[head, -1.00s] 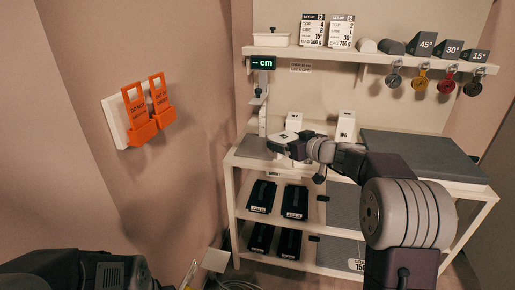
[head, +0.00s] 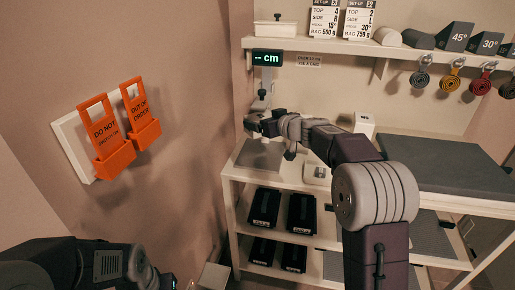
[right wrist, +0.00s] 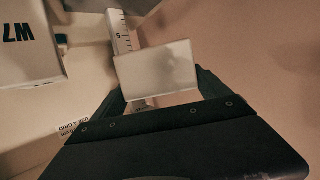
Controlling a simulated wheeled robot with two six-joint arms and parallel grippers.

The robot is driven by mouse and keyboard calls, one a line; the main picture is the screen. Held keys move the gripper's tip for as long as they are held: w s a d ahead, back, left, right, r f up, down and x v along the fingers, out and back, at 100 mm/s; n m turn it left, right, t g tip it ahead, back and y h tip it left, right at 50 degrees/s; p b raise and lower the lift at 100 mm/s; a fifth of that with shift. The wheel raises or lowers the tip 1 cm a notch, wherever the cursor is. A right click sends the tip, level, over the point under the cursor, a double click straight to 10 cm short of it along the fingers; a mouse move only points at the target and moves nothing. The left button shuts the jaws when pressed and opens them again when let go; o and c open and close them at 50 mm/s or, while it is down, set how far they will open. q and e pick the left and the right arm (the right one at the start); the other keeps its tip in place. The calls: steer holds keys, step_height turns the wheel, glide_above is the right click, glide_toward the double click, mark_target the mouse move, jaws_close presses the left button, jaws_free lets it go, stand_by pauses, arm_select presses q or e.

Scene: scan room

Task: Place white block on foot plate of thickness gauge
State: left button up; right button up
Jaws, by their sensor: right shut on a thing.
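The white block (right wrist: 157,68) is between the fingers of my right gripper in the right wrist view, and the gripper is shut on it. In the head view my right gripper (head: 260,124) is in front of the gauge's column, above the grey foot plate (head: 258,155). The thickness gauge (head: 267,58) has a display reading "-- cm". Its ruled scale (right wrist: 120,32) shows behind the block in the right wrist view. The block looks apart from the plate. My left arm shows at the lower left, its gripper outside the frame.
A white block (head: 364,124) and a small pale item (head: 317,172) stand on the table. A grey pad (head: 440,165) covers the table's right.

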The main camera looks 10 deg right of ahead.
steer(key=shift+w, duration=0.3)
steer(key=f+b, duration=0.1)
steer(key=f, duration=0.1)
steer(key=f+b, duration=0.1)
steer(key=s+f+b, duration=0.1)
steer(key=f, duration=0.1)
steer(key=shift+f, duration=0.35)
steer(key=shift+w+f, duration=0.15)
steer(key=shift+f, duration=0.05)
steer(key=f+b, duration=0.2)
steer(key=f, duration=0.1)
steer(key=shift+s, duration=0.2)
steer(key=shift+w+f, duration=0.15)
steer(key=shift+f, duration=0.15)
steer(key=shift+r, duration=0.1)
